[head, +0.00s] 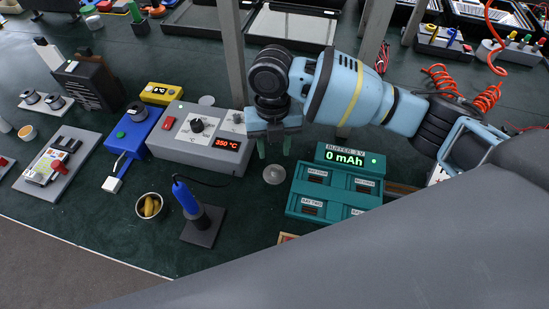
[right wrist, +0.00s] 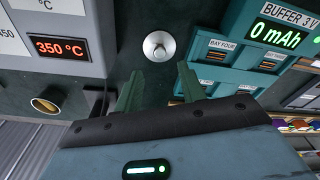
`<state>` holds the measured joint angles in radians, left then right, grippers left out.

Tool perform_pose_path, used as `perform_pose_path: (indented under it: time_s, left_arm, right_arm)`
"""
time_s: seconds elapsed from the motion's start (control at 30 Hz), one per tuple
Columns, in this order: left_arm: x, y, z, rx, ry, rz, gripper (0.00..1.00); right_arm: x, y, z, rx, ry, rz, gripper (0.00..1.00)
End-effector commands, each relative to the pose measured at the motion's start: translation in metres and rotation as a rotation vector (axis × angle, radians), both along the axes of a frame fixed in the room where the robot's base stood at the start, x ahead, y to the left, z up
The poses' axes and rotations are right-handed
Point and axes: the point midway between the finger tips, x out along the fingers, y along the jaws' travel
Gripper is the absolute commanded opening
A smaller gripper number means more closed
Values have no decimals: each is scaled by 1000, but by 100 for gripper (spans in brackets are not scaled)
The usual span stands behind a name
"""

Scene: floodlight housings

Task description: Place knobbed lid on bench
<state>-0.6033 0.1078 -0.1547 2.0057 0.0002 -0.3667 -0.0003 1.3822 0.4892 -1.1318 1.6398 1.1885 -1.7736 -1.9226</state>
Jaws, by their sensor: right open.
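A small round grey lid with a knob (head: 274,174) lies flat on the dark green bench (head: 130,212), between the grey 350 °C station and the teal battery charger. In the right wrist view the lid (right wrist: 158,46) shows just beyond the fingertips, its knob facing up. My right gripper (head: 274,150) is open and empty, pointing down close to the lid. In the right wrist view the green fingers of my right gripper (right wrist: 159,75) stand apart, with no contact on the lid. My left gripper is not in view.
The grey 350 °C station (head: 172,150) stands left of the lid and the teal charger (head: 318,212) right of it. A blue soldering iron in its stand (head: 203,222) and a small bowl (head: 149,206) are nearer the front. Bare bench shows around the lid.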

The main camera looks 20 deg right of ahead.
Motion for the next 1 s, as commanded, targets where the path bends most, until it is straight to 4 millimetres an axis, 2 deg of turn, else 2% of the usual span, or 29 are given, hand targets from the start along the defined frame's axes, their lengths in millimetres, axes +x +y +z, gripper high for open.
perform_pose_path:
  time_s: [0.1,0.33,1.0]
  left_arm:
    - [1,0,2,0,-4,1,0]
    - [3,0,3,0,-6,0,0]
    - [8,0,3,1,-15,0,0]
  right_arm:
    - [3,0,23,1,-3,1,40]
    - [5,-1,46,1,0,1,40]
    - [6,-1,50,0,1,0,40]
